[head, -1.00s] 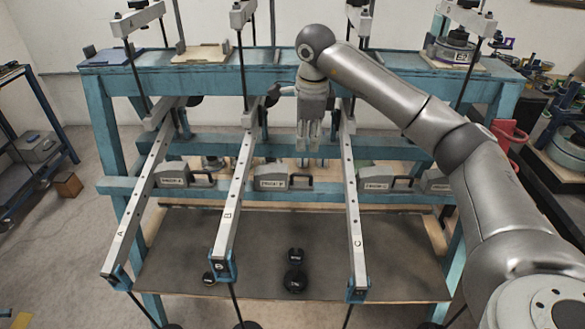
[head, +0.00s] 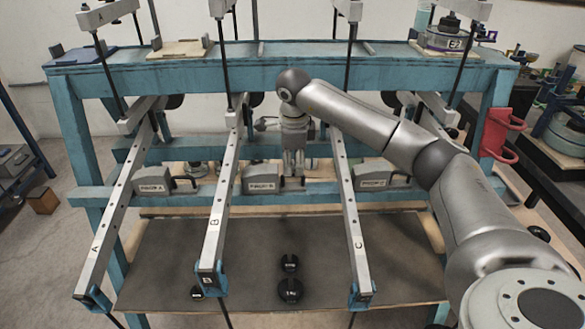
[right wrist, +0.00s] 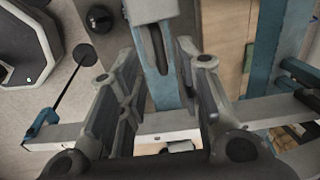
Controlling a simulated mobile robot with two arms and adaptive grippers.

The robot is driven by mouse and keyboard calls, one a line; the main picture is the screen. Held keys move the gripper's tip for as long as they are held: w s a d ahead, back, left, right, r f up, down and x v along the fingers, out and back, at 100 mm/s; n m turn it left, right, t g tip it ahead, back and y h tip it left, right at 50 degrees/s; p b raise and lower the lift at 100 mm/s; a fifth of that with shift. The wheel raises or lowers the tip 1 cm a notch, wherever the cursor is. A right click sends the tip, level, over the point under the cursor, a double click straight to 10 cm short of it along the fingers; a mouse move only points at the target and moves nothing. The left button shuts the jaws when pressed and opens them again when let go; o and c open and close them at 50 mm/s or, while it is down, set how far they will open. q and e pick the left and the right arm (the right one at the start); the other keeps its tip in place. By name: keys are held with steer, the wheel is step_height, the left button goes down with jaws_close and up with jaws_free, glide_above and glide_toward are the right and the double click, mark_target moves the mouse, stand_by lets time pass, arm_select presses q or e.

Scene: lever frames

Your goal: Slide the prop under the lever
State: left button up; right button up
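Levers A (head: 110,225), B (head: 213,235) and C (head: 354,235) slope down toward me from the blue frame. Grey wedge-like props stand on the rear ledge: prop A (head: 153,180), prop B (head: 261,178) and prop C (head: 371,174). Prop B is just right of lever B; its dark handle is partly hidden by my right gripper (head: 293,172). That gripper points down at the handle. In the right wrist view my right gripper (right wrist: 158,70) shows its fingers apart; a grey and blue part lies beyond the gap. Contact with the handle cannot be told. My left gripper is out of view.
The blue crossbeam (head: 270,54) runs above the props. Black round weights (head: 290,288) stand on the dark mat (head: 180,250), between levers B and C. My right arm crosses above lever C. A red bracket (head: 494,132) hangs on the right post.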

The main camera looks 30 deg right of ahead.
mark_target(293, 175)
steer(key=shift+w+d+f, duration=0.1)
steer(key=shift+w+f, duration=0.05)
steer(key=shift+f, duration=0.65)
steer(key=shift+w+f, duration=0.1)
steer(key=shift+f, duration=0.7)
jaws_close()
